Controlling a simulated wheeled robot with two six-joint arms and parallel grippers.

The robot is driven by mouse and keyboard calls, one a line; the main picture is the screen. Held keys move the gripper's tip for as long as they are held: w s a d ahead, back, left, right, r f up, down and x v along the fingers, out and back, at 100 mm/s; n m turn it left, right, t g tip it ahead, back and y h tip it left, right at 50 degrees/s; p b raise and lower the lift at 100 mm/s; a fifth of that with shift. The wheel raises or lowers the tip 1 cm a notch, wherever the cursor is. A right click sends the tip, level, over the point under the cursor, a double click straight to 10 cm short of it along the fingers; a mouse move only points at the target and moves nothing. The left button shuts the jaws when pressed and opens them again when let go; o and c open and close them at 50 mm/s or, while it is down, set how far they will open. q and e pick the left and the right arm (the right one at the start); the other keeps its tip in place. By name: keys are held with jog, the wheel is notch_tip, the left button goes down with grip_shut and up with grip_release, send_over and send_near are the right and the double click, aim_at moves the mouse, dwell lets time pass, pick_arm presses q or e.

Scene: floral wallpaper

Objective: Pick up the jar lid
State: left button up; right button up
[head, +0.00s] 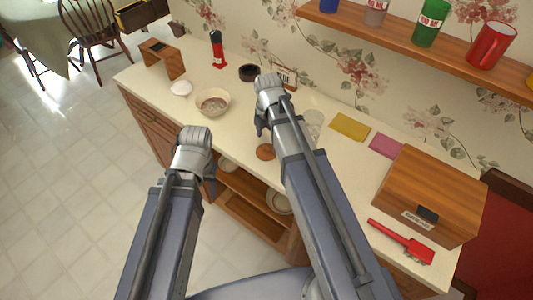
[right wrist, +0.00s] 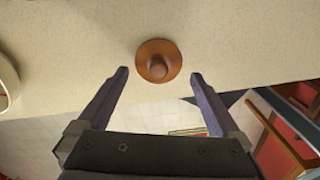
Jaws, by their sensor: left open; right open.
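The jar lid (right wrist: 159,61) is a round brown disc with a knob on top. It lies flat on the pale countertop near its front edge. In the head view the lid (head: 265,152) shows just left of my right arm. My right gripper (right wrist: 158,82) is open and empty, its fingers apart just short of the lid; in the head view its fingers (head: 262,128) are partly hidden by the wrist. My left gripper (head: 192,150) is in front of the counter, away from the lid; its fingers are hidden below the wrist. A clear glass jar (head: 313,124) stands right of my right arm.
A bowl (head: 213,103), a dark round dish (head: 249,73) and a red bottle (head: 218,52) stand on the counter's left part. A yellow cloth (head: 349,127), pink cloth (head: 385,146), wooden bread box (head: 435,185) and red brush (head: 402,240) are at right. Open shelves lie below.

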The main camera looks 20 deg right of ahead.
aim_at(267, 146)
notch_tip(267, 146, down, 5)
jog(key=b, duration=0.5)
jog(key=shift+a+f, duration=0.1)
jog(key=shift+f, duration=0.05)
jog(key=shift+c, duration=0.4)
jog(key=c, duration=1.1)
jog(key=shift+o, duration=0.2)
jog(key=shift+r, duration=0.25)
